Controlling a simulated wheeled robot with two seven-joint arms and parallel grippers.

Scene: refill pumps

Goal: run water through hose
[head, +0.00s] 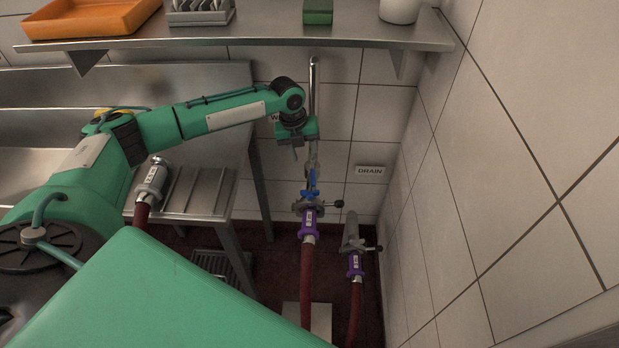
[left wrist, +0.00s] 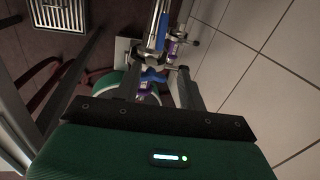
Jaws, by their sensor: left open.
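A vertical steel water pipe (head: 314,88) runs down the back wall to a valve with a blue handle (head: 312,188). A red hose (head: 307,280) with a purple coupling (head: 308,224) joins it below a metal clamp. My left gripper (head: 304,152) is open and empty in front of the pipe, above the blue handle. In the left wrist view the blue handle (left wrist: 152,76) shows between the fingers, apparently beyond them; contact cannot be told. A second red hose (head: 355,312) with a purple coupling (head: 355,265) is on the drain stub (head: 350,230). My right gripper is not in view.
A DRAIN sign (head: 370,170) is on the wall; another sign is mostly hidden by my arm. A hose end with a metal fitting (head: 152,180) lies on the steel bench (head: 195,190). A steel shelf (head: 350,40) hangs overhead. The tiled right wall (head: 450,200) is close.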

